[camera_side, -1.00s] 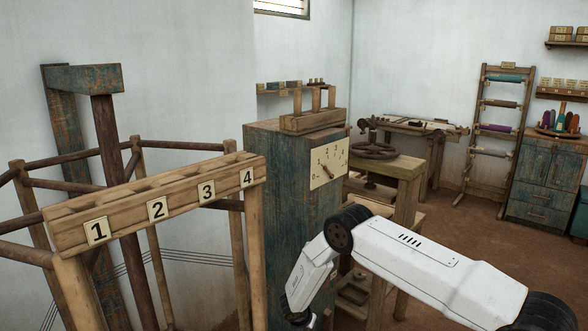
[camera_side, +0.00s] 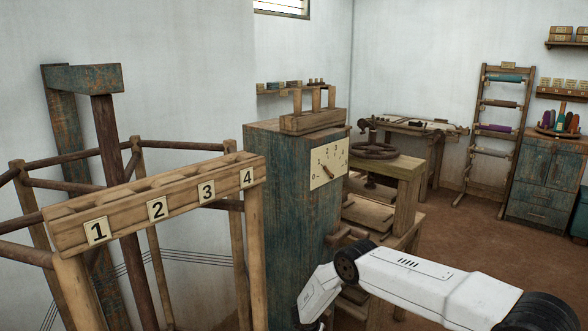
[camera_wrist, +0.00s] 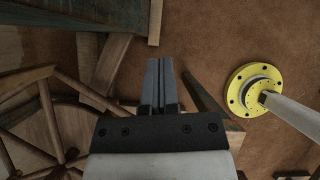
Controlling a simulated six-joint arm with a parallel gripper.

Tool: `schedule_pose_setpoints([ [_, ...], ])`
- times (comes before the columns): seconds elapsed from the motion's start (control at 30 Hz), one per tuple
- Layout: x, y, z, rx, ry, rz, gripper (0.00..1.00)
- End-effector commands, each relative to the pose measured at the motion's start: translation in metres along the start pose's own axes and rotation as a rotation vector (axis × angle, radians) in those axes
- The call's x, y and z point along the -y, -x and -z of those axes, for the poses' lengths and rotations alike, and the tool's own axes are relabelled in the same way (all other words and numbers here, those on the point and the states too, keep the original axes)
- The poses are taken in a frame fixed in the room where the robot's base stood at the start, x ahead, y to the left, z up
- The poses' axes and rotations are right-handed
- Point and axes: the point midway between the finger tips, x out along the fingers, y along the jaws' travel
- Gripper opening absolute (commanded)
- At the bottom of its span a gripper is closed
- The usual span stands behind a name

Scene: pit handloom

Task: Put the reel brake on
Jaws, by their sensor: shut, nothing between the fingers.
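My gripper (camera_wrist: 160,88) shows in the wrist view with its two grey fingers together and nothing between them. In the side view my white arm comes in from the right, and its gripper end is below the bottom edge. The wooden reel (camera_side: 82,184) stands at the left of the side view, partly behind a numbered rail. Wooden spokes (camera_wrist: 48,115), probably of the reel, show at the left of the wrist view, apart from the fingers. A dark slanted bar (camera_wrist: 203,97) lies just right of the fingers; I cannot tell whether it is the brake.
The rail (camera_side: 140,205) numbered 1 to 4 stands in front of the reel. A blue-green cabinet (camera_side: 283,215) with a dial (camera_side: 328,172) stands in the middle. A wooden stand with a handwheel (camera_side: 374,151) is behind it. Brown floor (camera_side: 470,240) is open at the right.

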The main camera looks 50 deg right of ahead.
Motion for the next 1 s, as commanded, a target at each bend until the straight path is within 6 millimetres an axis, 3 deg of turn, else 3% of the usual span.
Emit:
schedule_pose_setpoints([
  [0.07,0.001,-0.008,0.001,-0.001,0.0,0.002,0.0],
  [0.2,0.001,-0.011,-0.02,0.0,-0.004,0.0,0.0],
  [0.4,0.0,-0.015,-0.035,-0.001,-0.002,-0.001,0.0],
  [1.0,0.001,-0.016,-0.04,-0.004,-0.001,-0.001,0.0],
])
